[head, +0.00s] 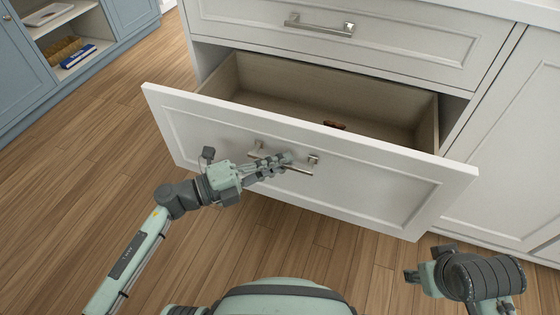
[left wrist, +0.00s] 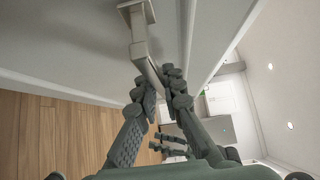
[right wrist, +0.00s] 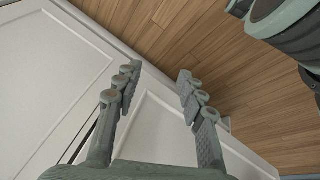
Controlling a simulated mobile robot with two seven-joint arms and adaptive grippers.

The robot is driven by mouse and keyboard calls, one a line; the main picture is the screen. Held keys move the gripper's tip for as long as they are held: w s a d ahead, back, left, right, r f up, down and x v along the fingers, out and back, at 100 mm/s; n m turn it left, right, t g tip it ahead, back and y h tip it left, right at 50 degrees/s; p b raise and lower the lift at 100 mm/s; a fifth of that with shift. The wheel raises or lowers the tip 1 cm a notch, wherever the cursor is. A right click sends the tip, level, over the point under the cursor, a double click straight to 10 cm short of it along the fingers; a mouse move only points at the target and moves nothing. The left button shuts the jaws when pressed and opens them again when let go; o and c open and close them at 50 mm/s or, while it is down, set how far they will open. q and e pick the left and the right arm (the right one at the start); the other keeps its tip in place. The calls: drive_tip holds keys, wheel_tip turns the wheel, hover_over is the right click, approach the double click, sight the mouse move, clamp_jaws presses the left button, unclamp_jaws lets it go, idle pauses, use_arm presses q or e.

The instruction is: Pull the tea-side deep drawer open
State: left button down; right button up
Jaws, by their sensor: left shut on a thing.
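The deep drawer (head: 290,185) is a white panelled front with a light wooden box behind it, and it stands pulled well out of the cabinet. A small brown object (head: 335,125) lies inside the drawer. My left gripper (head: 283,160) is shut on the drawer's metal bar handle (head: 300,168). In the left wrist view the fingers (left wrist: 158,90) close around the handle bar (left wrist: 142,45). My right gripper (right wrist: 155,85) is open and empty in the right wrist view, apart from the white cabinet doors. In the head view only part of the right hand shows at the lower right.
A shut upper drawer with its own handle (head: 320,27) sits above the open one. A white cabinet door (head: 510,150) is at the right. A blue shelf unit (head: 60,60) holding a basket and a blue book stands at the far left. Wooden floor (head: 90,140) is clear at the left.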

use_arm(q)
drive_tip(key=s+a+p, duration=0.2)
drive_tip(key=s, duration=0.4)
use_arm(e)
drive_tip(key=x, duration=0.2)
drive_tip(key=a+x, duration=0.1)
drive_tip(key=x, duration=0.1)
drive_tip(key=shift+w+f, duration=0.15)
drive_tip(key=shift+f, duration=0.05)
use_arm(q)
drive_tip(key=c, duration=1.6)
unclamp_jaws()
use_arm(e)
drive_tip(key=shift+d, duration=0.1)
use_arm(q)
drive_tip(key=v, duration=1.2)
